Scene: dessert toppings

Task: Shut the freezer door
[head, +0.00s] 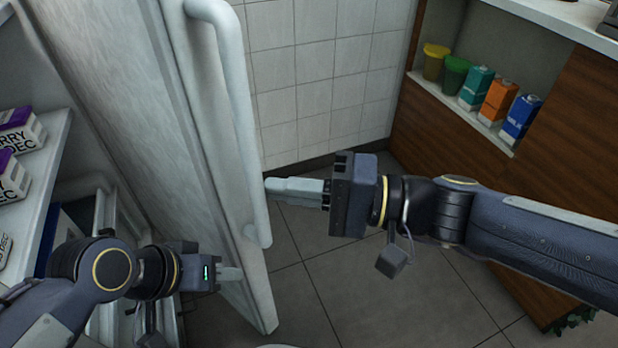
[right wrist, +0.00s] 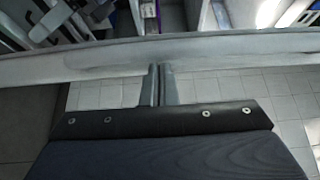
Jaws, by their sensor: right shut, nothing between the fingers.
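The freezer door (head: 175,130) is white and stands open, its edge towards me. Its long pale handle (head: 238,100) runs along the right face. My right gripper (head: 270,187) is shut and empty, its fingertips at the lower part of the handle; I cannot tell whether they touch it. In the right wrist view the shut fingers (right wrist: 161,85) point at a pale horizontal bar, part of the door or handle. My left gripper (head: 232,273) is low by the door's inner side, its fingertips close to the door. Its finger gap is not clear.
Freezer shelves (head: 50,150) with purple-and-white boxes (head: 15,175) are at the left. A wooden counter (head: 560,130) at the right has a niche holding cups and cartons (head: 497,100). Tiled floor (head: 350,300) lies open right of the door.

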